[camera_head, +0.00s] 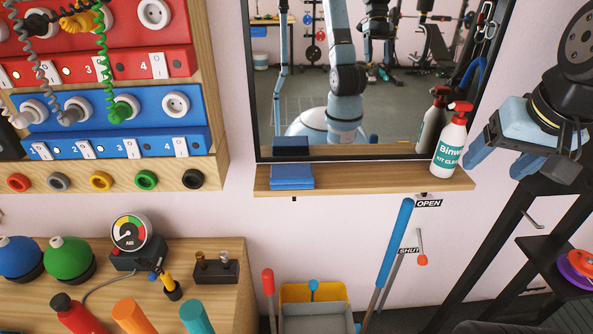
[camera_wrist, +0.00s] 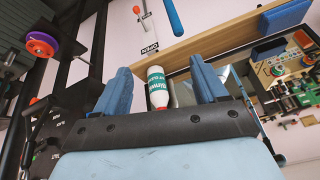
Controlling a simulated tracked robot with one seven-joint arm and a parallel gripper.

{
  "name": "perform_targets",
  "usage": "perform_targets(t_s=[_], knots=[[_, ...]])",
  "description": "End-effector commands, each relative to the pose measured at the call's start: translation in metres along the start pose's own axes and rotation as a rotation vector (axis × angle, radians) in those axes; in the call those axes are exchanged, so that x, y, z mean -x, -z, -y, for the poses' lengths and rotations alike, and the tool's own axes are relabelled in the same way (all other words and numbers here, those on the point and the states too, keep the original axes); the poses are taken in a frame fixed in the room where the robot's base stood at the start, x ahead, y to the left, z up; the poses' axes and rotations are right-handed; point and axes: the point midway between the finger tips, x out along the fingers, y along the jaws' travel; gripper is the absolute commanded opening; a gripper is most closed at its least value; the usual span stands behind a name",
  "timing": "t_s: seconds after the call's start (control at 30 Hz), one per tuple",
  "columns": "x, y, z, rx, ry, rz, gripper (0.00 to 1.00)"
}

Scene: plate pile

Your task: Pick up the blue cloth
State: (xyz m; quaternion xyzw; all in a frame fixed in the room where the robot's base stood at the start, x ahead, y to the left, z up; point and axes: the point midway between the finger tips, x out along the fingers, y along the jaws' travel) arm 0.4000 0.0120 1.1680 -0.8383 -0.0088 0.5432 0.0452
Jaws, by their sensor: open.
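The blue cloth (camera_head: 292,177) lies folded flat on the left part of the wooden shelf (camera_head: 365,179) under the mirror. It also shows at the top right of the wrist view (camera_wrist: 284,16). My gripper (camera_head: 496,166) is open and empty, to the right of the shelf in the head view and well apart from the cloth. Its two blue fingers (camera_wrist: 160,66) stand apart in the wrist view, with the spray bottle seen between them. Nothing hides the cloth.
A white spray bottle (camera_head: 450,141) with a red top stands at the shelf's right end, between my gripper and the cloth. The mirror (camera_head: 400,100) rises behind the shelf. A blue-handled pole (camera_head: 395,242) leans below. A black rack (camera_head: 486,250) stands at right.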

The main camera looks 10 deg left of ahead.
Motion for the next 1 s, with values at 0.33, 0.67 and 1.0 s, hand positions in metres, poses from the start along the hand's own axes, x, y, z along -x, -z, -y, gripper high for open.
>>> perform_targets(t_s=[0.33,0.67,1.0], knots=[[-0.039,0.016,0.043,-0.237,0.174,0.257,1.00],[-0.074,0.034,0.087,-0.475,0.297,0.509,1.00],[-0.113,0.055,0.133,-0.726,0.381,0.766,1.00]])
